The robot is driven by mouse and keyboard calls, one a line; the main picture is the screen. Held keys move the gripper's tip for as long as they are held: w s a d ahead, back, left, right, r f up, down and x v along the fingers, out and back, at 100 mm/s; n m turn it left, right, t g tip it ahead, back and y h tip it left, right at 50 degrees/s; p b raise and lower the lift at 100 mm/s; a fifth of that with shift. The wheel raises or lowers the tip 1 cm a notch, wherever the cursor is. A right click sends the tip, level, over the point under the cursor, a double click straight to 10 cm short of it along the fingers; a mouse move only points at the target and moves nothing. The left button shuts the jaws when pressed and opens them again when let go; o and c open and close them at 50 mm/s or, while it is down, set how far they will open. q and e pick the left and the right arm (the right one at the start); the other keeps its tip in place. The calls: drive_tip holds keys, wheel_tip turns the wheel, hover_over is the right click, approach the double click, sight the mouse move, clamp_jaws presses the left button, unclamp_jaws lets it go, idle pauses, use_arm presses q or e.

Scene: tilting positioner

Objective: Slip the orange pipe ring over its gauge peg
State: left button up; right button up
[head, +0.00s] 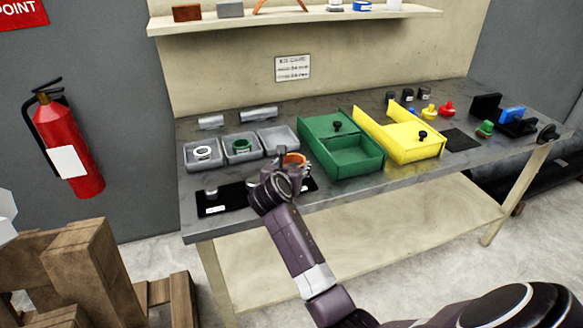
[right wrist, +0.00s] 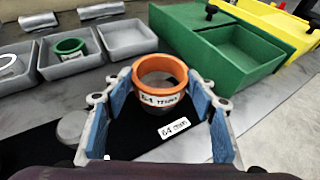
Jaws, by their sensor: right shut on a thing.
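The orange pipe ring (head: 296,159) is upright, opening up, and held by my right gripper (head: 284,174) above the black gauge mat (head: 232,199). In the right wrist view the ring (right wrist: 160,92) sits between the blue pads of my right gripper (right wrist: 160,84); it bears a white label reading 64. A white "64 mm" label (right wrist: 174,128) lies on the mat just in front of it. The peg at that label is not visible; ring and gripper may hide it. Another grey metal peg (head: 211,193) stands at the mat's left end. My left gripper is out of view.
Three grey bins stand behind the mat: one with a white ring (head: 203,153), one with a green ring (head: 242,146), one empty (head: 278,138). A green box (head: 340,150) and a yellow box (head: 405,140) stand to the right. A shelf (head: 290,20) hangs above.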

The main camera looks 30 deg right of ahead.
drive_tip(key=shift+f+b, duration=0.6)
drive_tip(key=shift+b, duration=0.25)
drive_tip(key=shift+f, duration=0.75)
drive_tip(key=o, duration=1.4)
drive_tip(key=shift+f, duration=0.1)
drive_tip(key=shift+s+a, duration=0.1)
